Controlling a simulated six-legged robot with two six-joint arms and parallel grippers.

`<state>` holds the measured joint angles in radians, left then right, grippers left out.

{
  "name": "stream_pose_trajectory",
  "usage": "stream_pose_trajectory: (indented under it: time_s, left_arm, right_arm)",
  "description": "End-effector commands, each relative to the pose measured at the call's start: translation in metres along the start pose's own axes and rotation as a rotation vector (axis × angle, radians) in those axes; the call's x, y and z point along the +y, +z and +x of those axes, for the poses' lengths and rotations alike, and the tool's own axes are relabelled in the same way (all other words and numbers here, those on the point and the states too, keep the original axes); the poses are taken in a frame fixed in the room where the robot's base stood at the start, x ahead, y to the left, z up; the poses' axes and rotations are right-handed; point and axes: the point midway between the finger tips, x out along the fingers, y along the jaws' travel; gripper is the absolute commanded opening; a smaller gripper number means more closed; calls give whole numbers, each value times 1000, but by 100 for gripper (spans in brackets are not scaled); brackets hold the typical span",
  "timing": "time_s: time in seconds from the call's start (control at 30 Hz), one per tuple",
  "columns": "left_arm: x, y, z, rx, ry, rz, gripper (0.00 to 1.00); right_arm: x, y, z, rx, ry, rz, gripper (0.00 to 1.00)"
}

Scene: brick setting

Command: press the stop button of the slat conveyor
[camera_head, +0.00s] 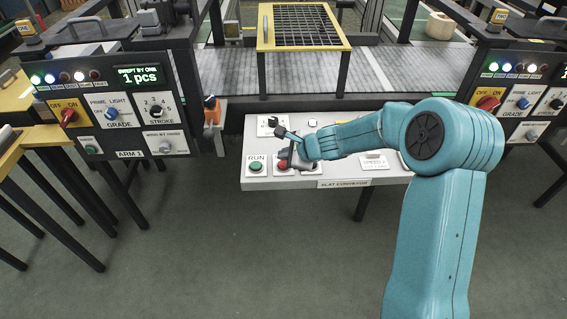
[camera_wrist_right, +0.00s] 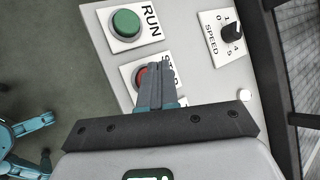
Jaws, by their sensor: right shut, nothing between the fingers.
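The slat conveyor's slanted white control panel (camera_head: 260,183) stands below the belt in the head view. The red stop button (camera_head: 282,165) is on it, just right of the green RUN button (camera_head: 256,166). In the right wrist view the red stop button (camera_wrist_right: 138,76) shows beside my fingers, which partly cover it and its label; the green RUN button (camera_wrist_right: 125,23) is clear. My right gripper (camera_wrist_right: 160,68) is shut and empty, its tips over the right part of the stop button's plate. I cannot tell whether they touch. My left gripper is not in view.
The speed knob (camera_wrist_right: 232,31) is on the same panel. The slat belt (camera_head: 390,70) and a yellow-framed grid (camera_head: 303,27) lie behind. Arm control boxes stand left (camera_head: 115,100) and right (camera_head: 525,100).

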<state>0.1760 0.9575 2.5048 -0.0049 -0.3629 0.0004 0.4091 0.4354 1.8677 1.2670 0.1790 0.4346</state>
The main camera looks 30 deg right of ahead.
Motion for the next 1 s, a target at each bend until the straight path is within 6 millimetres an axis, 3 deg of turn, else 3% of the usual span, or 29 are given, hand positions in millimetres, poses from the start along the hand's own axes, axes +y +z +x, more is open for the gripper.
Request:
stream_pose_trajectory:
  time_s: [1.0]
  left_arm:
    - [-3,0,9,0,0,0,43]
  right_arm:
    - [4,-4,6,0,0,0,0]
